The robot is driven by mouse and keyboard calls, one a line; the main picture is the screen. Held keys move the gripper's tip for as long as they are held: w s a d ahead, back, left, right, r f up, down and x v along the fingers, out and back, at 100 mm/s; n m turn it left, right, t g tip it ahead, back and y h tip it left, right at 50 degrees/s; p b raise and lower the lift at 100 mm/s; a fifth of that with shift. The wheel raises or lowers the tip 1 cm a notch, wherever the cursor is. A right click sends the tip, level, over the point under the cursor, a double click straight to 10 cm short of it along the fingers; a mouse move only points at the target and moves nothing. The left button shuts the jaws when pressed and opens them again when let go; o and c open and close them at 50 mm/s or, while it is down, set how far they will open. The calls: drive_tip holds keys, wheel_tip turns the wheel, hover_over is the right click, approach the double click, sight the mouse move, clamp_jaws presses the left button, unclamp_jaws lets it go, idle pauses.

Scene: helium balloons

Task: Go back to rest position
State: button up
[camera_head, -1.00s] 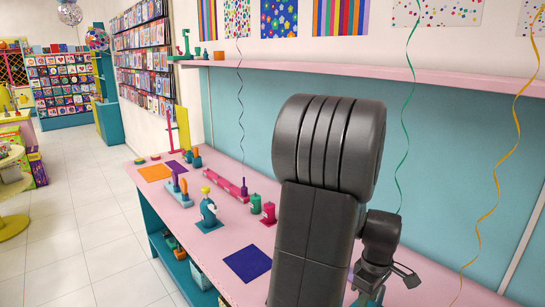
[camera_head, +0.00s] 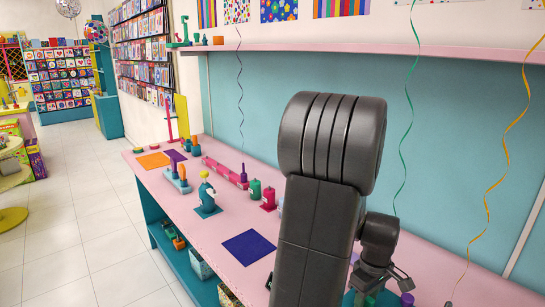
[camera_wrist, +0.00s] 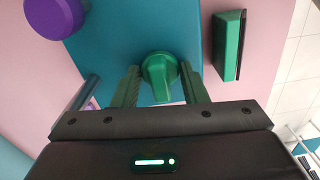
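My gripper (camera_wrist: 160,78) is open in the wrist view, its two fingers apart on either side of a green knob (camera_wrist: 159,76). The knob stands on a teal base (camera_wrist: 108,38). I see gaps between knob and fingers, but cannot tell how far the knob is from the fingertips in depth. In the head view my arm rises in the foreground and bends down to the gripper (camera_head: 378,282) over the pink counter (camera_head: 215,232), at the lower right. My arm hides part of the counter.
A purple knob (camera_wrist: 54,16) and a green-topped dark block (camera_wrist: 229,45) flank the base. Bottles, including a teal one (camera_head: 207,196), and a navy square (camera_head: 248,247) are on the counter. A green ribbon (camera_head: 408,120) and an orange ribbon (camera_head: 505,150) hang behind my arm. Tiled floor lies clear at left.

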drive_tip(key=m, duration=0.5)
drive_tip(key=shift+m, duration=0.3)
idle(0.5)
